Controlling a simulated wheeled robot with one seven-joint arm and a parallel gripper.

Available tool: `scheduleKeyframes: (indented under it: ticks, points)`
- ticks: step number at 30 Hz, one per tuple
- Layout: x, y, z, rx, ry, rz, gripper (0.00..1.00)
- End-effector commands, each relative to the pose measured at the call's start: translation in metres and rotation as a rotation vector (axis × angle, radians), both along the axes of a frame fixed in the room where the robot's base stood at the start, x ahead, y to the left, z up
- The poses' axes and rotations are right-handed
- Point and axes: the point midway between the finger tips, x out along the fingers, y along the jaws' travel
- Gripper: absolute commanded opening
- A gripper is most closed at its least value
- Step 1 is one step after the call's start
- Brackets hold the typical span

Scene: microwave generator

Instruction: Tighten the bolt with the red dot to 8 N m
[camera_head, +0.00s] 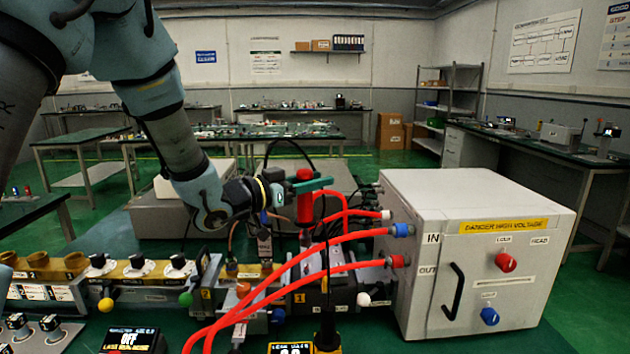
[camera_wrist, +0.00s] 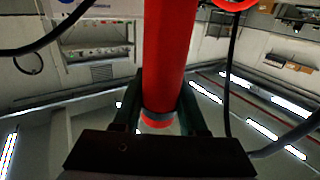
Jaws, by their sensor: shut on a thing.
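My gripper (camera_head: 308,185) is shut on a red cylindrical tool handle (camera_head: 304,206), which stands upright above the assembly in the middle. In the wrist view my gripper's dark fingers (camera_wrist: 160,108) lie on both sides of the red handle (camera_wrist: 168,45), close to a dark ring near its end. The handle's lower end passes behind red hoses, so I cannot tell what it touches. The assembly under it has a yellow plate marked 1 (camera_head: 299,298). I cannot make out the bolt with the red dot.
Red hoses (camera_head: 345,240) arch from the assembly to a grey high-voltage box (camera_head: 480,250) at right. A yellow rail (camera_head: 60,270) with black knobs runs along the left. Green tables (camera_head: 85,140) are behind.

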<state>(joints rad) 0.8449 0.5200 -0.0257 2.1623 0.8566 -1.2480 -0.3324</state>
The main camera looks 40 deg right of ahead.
Motion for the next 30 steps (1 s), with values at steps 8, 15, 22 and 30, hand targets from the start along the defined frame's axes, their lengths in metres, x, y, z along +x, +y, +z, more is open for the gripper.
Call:
scheduleKeyframes:
  ticks: [8,15,22,30]
  points:
    - [0.0,0.0,-0.013,-0.002,0.0,0.0,0.0]
    - [0.0,0.0,-0.024,-0.002,0.0,0.0,0.0]
    - [0.0,0.0,-0.035,-0.002,0.0,0.0,0.0]
    - [0.0,0.0,-0.047,-0.002,-0.001,0.0,0.0]
